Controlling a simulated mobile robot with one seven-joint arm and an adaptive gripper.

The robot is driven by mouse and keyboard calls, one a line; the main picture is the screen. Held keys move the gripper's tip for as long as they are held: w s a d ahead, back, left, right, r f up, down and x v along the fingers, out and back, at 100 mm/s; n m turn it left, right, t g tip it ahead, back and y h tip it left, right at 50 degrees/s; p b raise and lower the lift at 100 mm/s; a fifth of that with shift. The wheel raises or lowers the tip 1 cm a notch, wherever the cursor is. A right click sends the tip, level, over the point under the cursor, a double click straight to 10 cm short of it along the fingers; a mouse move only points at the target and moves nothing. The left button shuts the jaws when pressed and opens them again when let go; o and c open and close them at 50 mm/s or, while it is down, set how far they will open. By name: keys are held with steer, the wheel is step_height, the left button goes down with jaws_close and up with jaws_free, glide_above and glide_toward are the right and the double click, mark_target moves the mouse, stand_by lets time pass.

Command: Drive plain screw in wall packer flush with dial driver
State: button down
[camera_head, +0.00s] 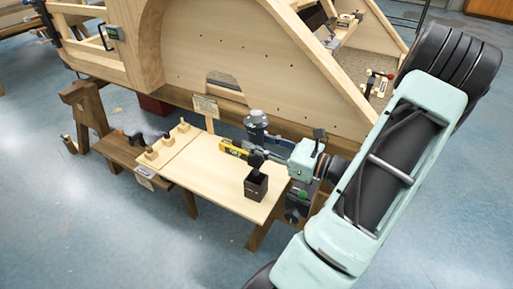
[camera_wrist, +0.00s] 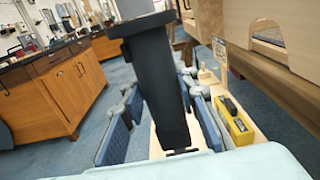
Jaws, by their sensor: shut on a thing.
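My gripper (camera_head: 250,150) reaches left over the pale bench board, above and behind a small open black cup. In the wrist view its two blue-padded fingers (camera_wrist: 163,130) stand on either side of a dark, long tool with a wide flat end, which I take to be the dial driver (camera_wrist: 158,85). The gripper is shut on this tool. In the head view a dark part shows just above the black cup (camera_head: 256,186); I cannot tell whether it touches the cup. I cannot make out the plain screw or the wall packer.
A yellow and black tool (camera_head: 234,148) lies close by the fingers. Wooden pieces (camera_head: 151,154) stand on the board's left. The large wooden bodyframe (camera_head: 225,45) rises behind. The board's front left is clear.

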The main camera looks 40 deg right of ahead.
mark_target(256, 112)
steer(key=shift+r+p, duration=4.5)
steer(key=shift+r, duration=0.55)
